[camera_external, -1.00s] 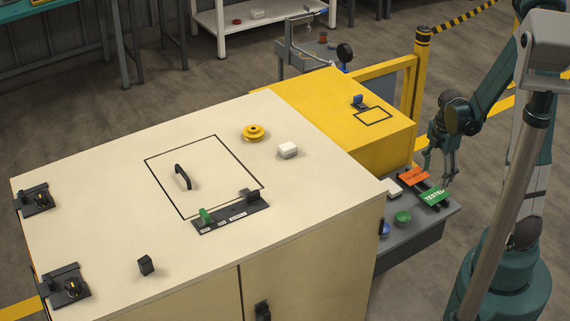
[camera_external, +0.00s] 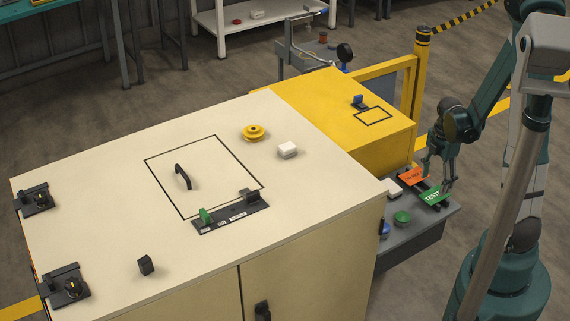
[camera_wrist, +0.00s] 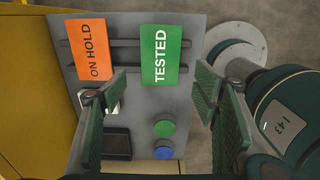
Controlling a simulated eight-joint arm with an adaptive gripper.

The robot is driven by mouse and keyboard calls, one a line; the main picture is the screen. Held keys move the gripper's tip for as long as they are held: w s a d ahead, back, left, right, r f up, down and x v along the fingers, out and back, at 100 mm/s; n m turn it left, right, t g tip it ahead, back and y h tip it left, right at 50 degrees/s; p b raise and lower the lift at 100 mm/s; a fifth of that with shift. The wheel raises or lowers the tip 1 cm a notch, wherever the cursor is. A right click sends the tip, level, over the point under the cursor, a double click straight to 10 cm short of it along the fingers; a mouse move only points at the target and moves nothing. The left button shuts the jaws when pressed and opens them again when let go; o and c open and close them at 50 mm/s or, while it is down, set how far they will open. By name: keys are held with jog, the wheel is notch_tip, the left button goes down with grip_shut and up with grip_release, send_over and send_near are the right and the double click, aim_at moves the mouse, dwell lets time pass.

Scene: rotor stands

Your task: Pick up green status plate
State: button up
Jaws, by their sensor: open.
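The green status plate (camera_external: 435,196), lettered TESTED, sits on the grey side panel at the right of the cabinet. In the wrist view the green plate (camera_wrist: 161,57) lies ahead of my fingertips, roughly between them. My gripper (camera_external: 438,180) is open and points down just above the plates. In the wrist view my gripper (camera_wrist: 152,85) shows its two fingers spread wide with nothing between them. The external view does not clearly show whether a finger touches the green plate; a finger covers part of its lettering.
An orange ON HOLD plate (camera_wrist: 92,50) stands left of the green plate. A green button (camera_wrist: 164,128) and a blue button (camera_wrist: 163,152) are on the grey panel (camera_wrist: 196,40). The yellow box (camera_external: 330,95) and pale cabinet (camera_external: 110,200) stand close on the left.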

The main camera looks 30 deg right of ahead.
aim_at(432, 196)
jog(key=shift+f, duration=0.1)
dwell(0.3)
jog(key=shift+f+b, duration=1.05)
jog(key=shift+f, duration=1.5)
jog(key=shift+f+b, duration=0.25)
jog(key=shift+b, duration=0.1)
jog(key=shift+c, duration=0.3)
jog(key=c, duration=1.1)
